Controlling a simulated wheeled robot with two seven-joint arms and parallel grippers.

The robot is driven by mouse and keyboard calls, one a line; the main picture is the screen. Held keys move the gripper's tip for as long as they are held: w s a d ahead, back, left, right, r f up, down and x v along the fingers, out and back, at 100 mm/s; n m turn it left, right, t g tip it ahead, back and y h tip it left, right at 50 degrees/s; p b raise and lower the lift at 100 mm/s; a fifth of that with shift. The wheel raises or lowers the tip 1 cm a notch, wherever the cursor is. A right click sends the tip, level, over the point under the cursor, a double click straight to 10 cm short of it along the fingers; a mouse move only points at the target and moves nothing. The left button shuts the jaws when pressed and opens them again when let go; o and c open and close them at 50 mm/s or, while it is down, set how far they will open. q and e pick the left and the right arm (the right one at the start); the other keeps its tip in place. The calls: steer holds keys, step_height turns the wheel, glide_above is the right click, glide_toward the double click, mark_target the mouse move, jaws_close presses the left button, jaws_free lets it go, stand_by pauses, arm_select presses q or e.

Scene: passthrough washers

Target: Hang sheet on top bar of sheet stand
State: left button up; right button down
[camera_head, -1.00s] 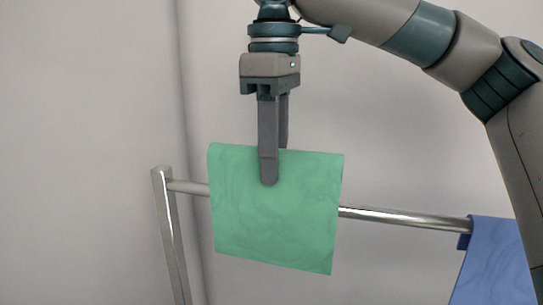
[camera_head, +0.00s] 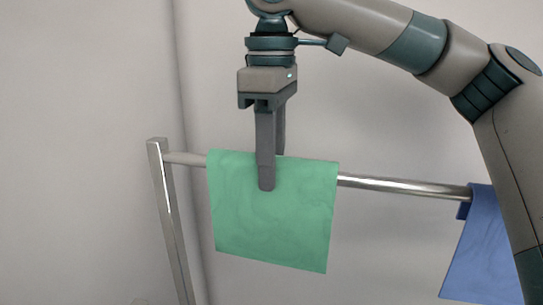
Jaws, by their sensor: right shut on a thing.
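A green sheet (camera_head: 290,225) is at the left part of the top bar (camera_head: 400,186) of the sheet stand. Its upper edge lies near the height of the bar and it covers the bar behind it. I cannot tell whether the bar bears it. My right gripper (camera_head: 270,180) points down and is shut on the sheet's upper edge, with one finger in front and one behind. My left gripper is not in view.
A blue sheet (camera_head: 483,250) hangs over the bar at the right, partly behind my right arm. The stand's left post (camera_head: 173,225) is left of the green sheet. A stretch of bar between the two sheets is bare. A pale wall stands behind.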

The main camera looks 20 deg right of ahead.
steer(key=shift+f, duration=0.15)
steer(key=c, duration=1.3)
jaws_free()
steer(key=shift+o, duration=0.2)
steer(key=shift+r+b, duration=0.3)
steer(key=shift+r, duration=0.35)
step_height(320, 180, up, 4)
steer(key=shift+f+b, duration=0.15)
steer(key=shift+b, duration=0.4)
step_height(320, 180, up, 12)
steer(key=p, duration=0.2)
steer(key=shift+r, duration=0.2)
